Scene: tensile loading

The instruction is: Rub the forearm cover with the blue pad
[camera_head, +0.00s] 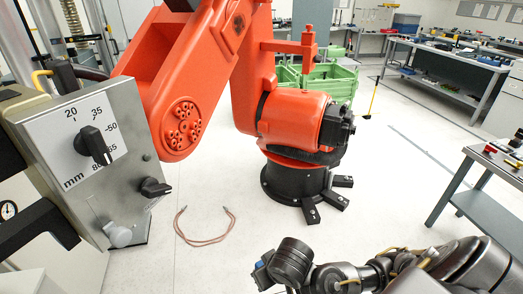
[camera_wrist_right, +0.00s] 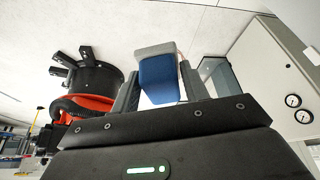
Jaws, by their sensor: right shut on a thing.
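A large orange robot arm (camera_head: 190,60) stands in the middle and left of the head view; its sloping upper link appears to be the forearm cover. A round bolted plate (camera_head: 182,126) is at that link's lower end. My right arm comes in from the lower right, and its gripper (camera_head: 268,274) is low in front of the orange robot, apart from it. In the right wrist view, my right gripper (camera_wrist_right: 157,88) is shut on a blue pad (camera_wrist_right: 158,78) with a grey edge. Only a small bit of blue shows in the head view. My left gripper is not in view.
A grey control panel (camera_head: 85,150) with knobs stands at the left, close to the orange link. A looped cable (camera_head: 205,240) lies on the white floor. A green crate (camera_head: 335,80) is behind the robot. Workbenches (camera_head: 445,65) stand at the right.

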